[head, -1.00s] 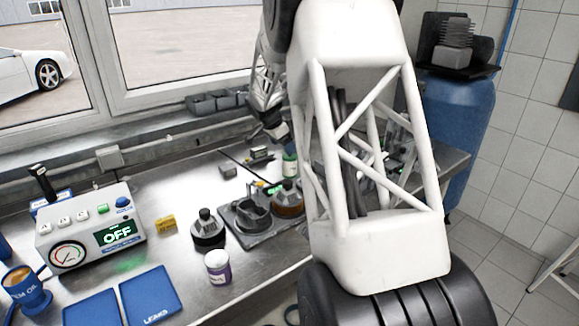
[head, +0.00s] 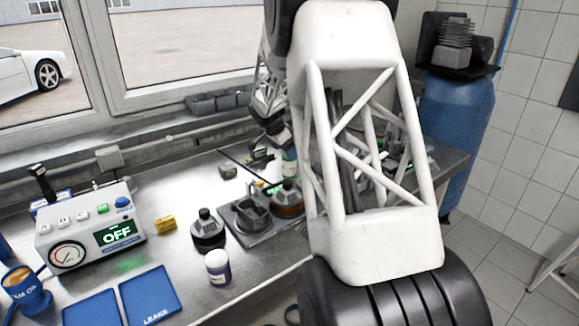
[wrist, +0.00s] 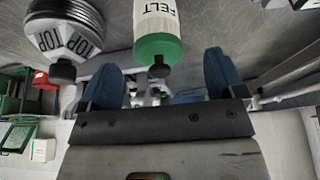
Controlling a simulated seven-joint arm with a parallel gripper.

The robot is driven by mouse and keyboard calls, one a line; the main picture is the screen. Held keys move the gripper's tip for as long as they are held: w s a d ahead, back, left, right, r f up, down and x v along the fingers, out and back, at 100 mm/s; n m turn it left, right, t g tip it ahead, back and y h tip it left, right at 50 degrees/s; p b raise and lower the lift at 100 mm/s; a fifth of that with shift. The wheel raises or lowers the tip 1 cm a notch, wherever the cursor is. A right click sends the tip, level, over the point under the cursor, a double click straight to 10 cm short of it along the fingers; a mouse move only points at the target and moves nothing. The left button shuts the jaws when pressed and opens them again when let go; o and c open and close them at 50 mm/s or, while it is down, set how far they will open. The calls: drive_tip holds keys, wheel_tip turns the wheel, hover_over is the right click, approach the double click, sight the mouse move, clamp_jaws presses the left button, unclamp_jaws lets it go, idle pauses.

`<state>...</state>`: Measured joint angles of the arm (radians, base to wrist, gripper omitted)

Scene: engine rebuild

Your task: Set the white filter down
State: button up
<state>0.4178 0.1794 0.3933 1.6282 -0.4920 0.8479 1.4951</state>
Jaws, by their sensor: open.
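A white cylinder with a green end and the letters "FELT" (wrist: 157,22), which I take for the white filter, lies straight ahead of my gripper (wrist: 160,68) in the wrist view. My gripper is open, its two blue fingers spread to either side of the cylinder's green end. I cannot tell whether they touch it. In the head view the cylinder (head: 289,170) is partly hidden below my wrist, at the back of the bench.
In the head view, a grey tray (head: 262,236), a dark bottle (head: 208,232) and a white-lidded jar (head: 218,268) stand on the bench (head: 190,290).

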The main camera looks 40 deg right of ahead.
drive_tip(key=shift+x, duration=2.55)
drive_tip(key=shift+s+d, duration=0.1)
drive_tip(key=c, duration=1.2)
drive_tip(key=shift+r, duration=0.1)
drive_tip(key=shift+r, duration=4.9)
